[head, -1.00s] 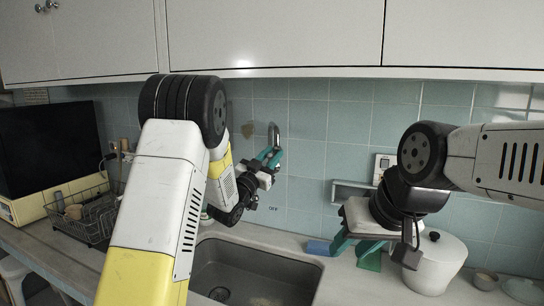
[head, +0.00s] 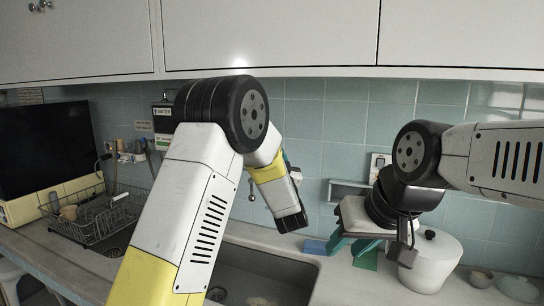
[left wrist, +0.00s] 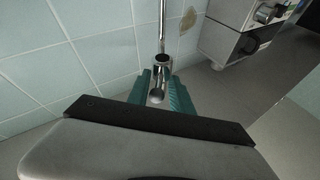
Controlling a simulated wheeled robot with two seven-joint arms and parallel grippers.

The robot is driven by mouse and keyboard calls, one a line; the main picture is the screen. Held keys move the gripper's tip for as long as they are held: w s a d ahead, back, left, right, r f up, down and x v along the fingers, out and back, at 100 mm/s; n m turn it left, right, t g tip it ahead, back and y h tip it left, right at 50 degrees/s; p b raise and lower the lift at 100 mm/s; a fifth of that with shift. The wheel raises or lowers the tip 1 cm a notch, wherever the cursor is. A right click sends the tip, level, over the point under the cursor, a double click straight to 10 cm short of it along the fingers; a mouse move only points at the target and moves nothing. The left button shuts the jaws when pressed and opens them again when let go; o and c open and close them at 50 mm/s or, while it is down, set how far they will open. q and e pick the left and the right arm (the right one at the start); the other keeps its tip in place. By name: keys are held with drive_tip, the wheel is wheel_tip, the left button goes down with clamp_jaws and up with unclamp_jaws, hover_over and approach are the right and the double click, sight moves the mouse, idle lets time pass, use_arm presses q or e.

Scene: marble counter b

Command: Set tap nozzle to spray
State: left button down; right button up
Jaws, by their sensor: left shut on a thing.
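The chrome tap nozzle (left wrist: 157,94) hangs at the end of a thin chrome pipe in the left wrist view. My left gripper (left wrist: 160,96) has its teal fingers on either side of the nozzle and is shut on it. In the head view my left arm hides the nozzle and most of the left gripper; only a sliver of teal shows. My right gripper (head: 352,248) is open and empty, low over the counter to the right of the sink. I cannot tell from these views how the nozzle is set.
The sink (head: 262,280) lies below my left arm. A wire dish rack (head: 92,216) stands at left. A white lidded pot (head: 432,262), a blue block (head: 314,247) and small bowls (head: 518,288) are at right. Cabinets (head: 270,38) overhang the tiled wall.

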use_arm(q)
drive_tip(key=shift+w+d+n+g+y, duration=0.2)
drive_tip(key=shift+n+g+y, duration=0.7)
drive_tip(key=shift+y, duration=0.8)
drive_tip(key=shift+w+d+n+g+y, duration=0.1)
drive_tip(key=shift+d+n+g+y, duration=0.35)
drive_tip(key=shift+n+y, duration=0.95)
drive_tip(key=shift+w+d+n+g+y, duration=0.15)
drive_tip(key=shift+n+g+y, duration=0.65)
drive_tip(key=shift+y, duration=1.2)
drive_tip(key=shift+g+y, duration=0.25)
drive_tip(key=shift+y, duration=0.05)
drive_tip(key=shift+r, duration=0.1)
drive_tip(key=c, duration=1.4)
unclamp_jaws()
drive_tip(key=shift+w, duration=0.1)
drive_tip(key=shift+o, duration=0.2)
drive_tip(key=v, duration=0.8)
